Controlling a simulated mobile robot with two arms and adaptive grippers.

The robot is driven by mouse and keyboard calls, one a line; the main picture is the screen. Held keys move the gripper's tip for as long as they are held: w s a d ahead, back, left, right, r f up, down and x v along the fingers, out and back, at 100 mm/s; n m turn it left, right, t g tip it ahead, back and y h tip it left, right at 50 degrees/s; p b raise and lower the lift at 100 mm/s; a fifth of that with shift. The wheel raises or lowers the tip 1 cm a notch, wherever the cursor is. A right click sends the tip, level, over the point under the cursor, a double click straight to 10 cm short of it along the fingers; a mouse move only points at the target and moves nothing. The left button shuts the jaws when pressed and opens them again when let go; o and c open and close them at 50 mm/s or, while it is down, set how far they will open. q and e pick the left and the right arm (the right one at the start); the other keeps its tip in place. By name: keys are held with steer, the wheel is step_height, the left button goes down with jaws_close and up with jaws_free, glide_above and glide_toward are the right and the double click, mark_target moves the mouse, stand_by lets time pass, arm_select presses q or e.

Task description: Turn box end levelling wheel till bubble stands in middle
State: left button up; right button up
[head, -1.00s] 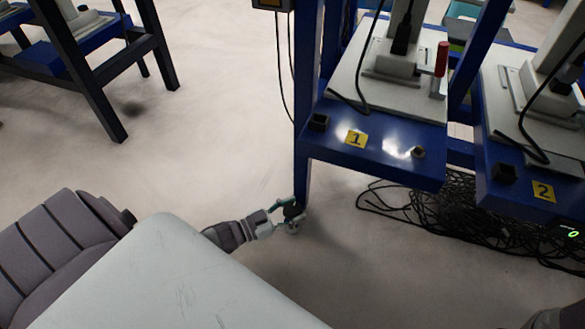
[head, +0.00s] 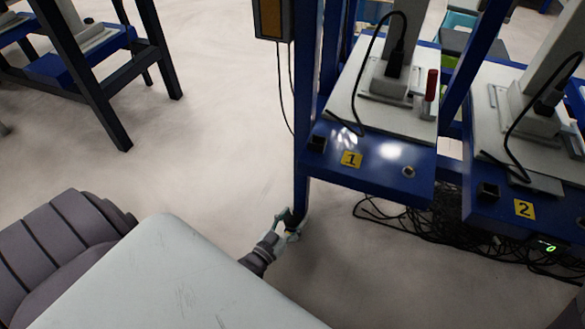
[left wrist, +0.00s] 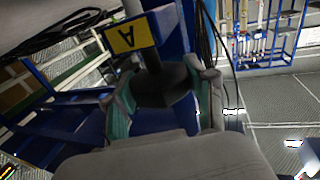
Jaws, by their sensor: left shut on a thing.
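The levelling wheel (left wrist: 165,84) is a dark, flat disc on a stem under the blue bench, seen close in the left wrist view. My left gripper (left wrist: 167,98) is shut on it, one green-padded finger on each side of its rim. In the head view my left gripper (head: 287,221) is low at the foot of the blue front-left leg (head: 301,180) of bench 1, where it mostly hides the wheel. A yellow label A (left wrist: 132,37) is on the blue part beside the stem. I cannot make out a bubble. My right gripper is not in view.
A grey box with an orange front (head: 271,17) hangs left of bench 1, with cables below it. Bench 1 (head: 385,178) and bench 2 (head: 500,215) stand close together, with tangled black cables (head: 420,222) on the floor beneath.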

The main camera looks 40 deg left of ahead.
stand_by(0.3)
arm_select(q)
steer(key=o, duration=1.2)
steer(key=shift+c, duration=0.2)
steer(key=shift+s, duration=0.1)
steer(key=s, duration=1.1)
steer(key=shift+s+a, duration=0.2)
steer(key=shift+s, duration=0.2)
